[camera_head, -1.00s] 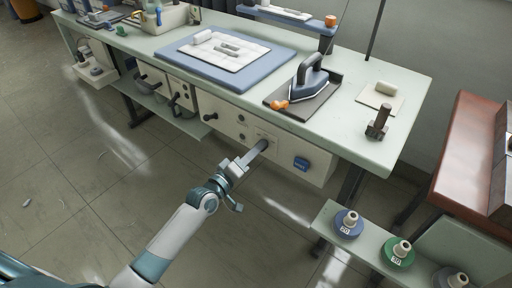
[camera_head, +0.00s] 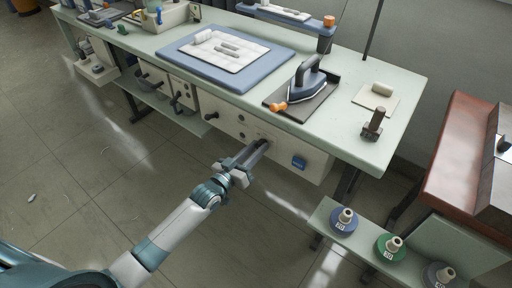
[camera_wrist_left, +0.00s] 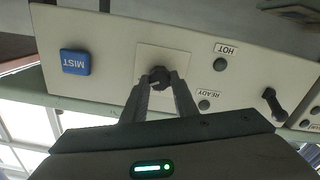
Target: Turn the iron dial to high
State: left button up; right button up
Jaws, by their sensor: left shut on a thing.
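The dark round dial (camera_wrist_left: 158,77) sits on a pale square plate on the cream control panel (camera_head: 313,171) under the table's front edge. In the wrist view, the two fingers of my left gripper (camera_wrist_left: 160,80) are shut on the dial, one on each side. In the head view my left gripper (camera_head: 264,146) reaches up to the panel and its fingers hide the dial. I cannot read the dial's setting or any marks around it. The iron (camera_head: 307,84) stands on a dark mat on the table above. My right gripper is not in view.
A blue MIST button (camera_wrist_left: 75,62) is beside the dial on the panel. Lamps labelled HOT (camera_wrist_left: 220,64) and READY (camera_wrist_left: 204,105) and a black lever (camera_wrist_left: 273,104) are on the other side. A low shelf with spools (camera_head: 344,221) stands to the right. The floor before the panel is clear.

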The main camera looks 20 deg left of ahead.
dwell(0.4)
pick_arm(q)
jog(key=o, duration=1.1)
jog(key=shift+c, duration=0.2)
jog(key=shift+s, duration=0.1)
jog(key=v, duration=1.7)
jog(key=shift+s+a, duration=0.1)
